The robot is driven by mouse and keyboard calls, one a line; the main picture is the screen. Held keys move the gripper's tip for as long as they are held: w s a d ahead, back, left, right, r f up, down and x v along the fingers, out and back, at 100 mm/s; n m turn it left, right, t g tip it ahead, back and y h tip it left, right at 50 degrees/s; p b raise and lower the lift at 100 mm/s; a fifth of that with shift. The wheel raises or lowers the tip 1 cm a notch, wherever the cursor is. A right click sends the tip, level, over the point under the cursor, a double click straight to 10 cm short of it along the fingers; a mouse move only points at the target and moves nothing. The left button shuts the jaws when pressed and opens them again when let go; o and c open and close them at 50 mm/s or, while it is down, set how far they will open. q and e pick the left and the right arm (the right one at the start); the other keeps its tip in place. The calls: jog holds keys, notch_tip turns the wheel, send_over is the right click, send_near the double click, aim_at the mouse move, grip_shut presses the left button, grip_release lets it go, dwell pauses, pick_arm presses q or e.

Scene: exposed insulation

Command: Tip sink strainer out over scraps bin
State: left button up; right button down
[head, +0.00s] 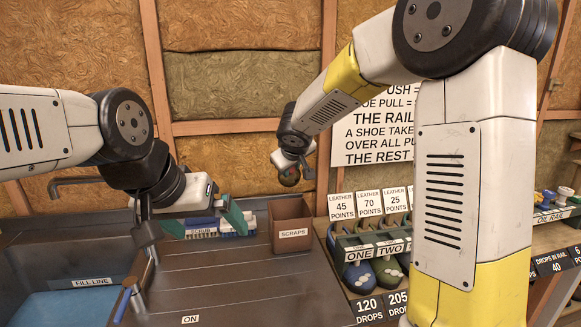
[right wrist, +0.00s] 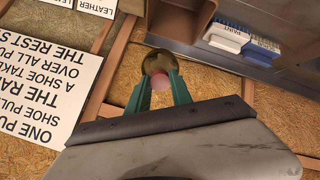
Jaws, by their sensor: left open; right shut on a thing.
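The sink strainer (right wrist: 156,62), a round brass-brown thing with a pinkish middle, is between the green fingers of my right gripper (right wrist: 161,86) in the right wrist view. In the head view the strainer (head: 289,177) is small, dark and partly hidden by the gripper. My right gripper is shut on it and holds it in the air, above the brown scraps bin (head: 292,233) as seen in the head view. The bin's inside is mostly hidden. My left gripper (head: 205,222) is open and empty, left of the bin, in front of the scrub brushes.
A sink (head: 75,305) with blue water is at the left. A lettered sign (head: 372,130) hangs behind.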

jog(key=shift+s+f+t, duration=0.45)
jog(key=shift+t, duration=0.45)
jog(key=shift+s+d+f, duration=0.1)
jog(key=shift+t, duration=0.3)
jog(key=shift+s+f, duration=0.1)
jog(key=shift+f, duration=0.05)
jog(key=shift+s+f+t, duration=0.2)
jog(key=shift+f+t, duration=0.15)
jog(key=shift+t, duration=0.55)
jog(key=shift+s+f+t, duration=0.25)
jog(key=shift+f+t, duration=0.2)
jog(key=shift+t, duration=0.35)
